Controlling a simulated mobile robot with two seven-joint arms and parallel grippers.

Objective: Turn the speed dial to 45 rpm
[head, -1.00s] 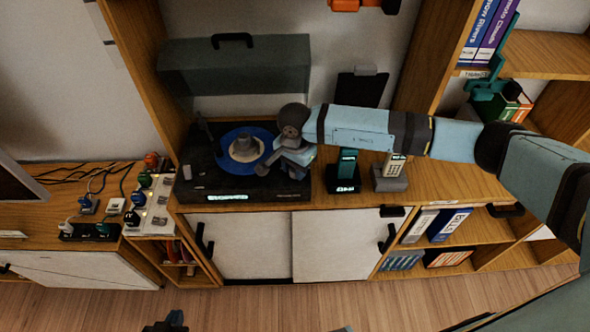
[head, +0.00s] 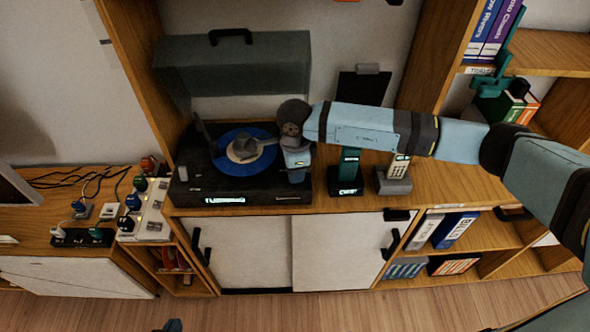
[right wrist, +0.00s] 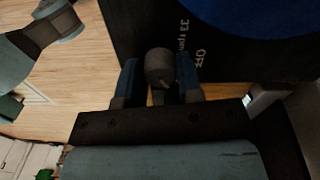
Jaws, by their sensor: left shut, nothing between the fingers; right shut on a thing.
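The black turntable (head: 190,192) stands on the wooden cabinet, with a blue record (head: 234,167) on its platter. In the right wrist view the speed dial (right wrist: 160,68) is a dark grey round knob between the two blue fingers of my right gripper (right wrist: 160,82). My right gripper is shut on the dial; its contact points are partly hidden. White "33 rpm" and "OFF" marks show on the deck beside the dial; no 45 mark is readable. In the head view my right gripper (head: 297,172) is over the deck's right side. My left gripper (head: 172,325), shut and empty, barely shows at the bottom edge.
A raised dark lid (head: 235,75) stands behind the deck. The floor in front is clear.

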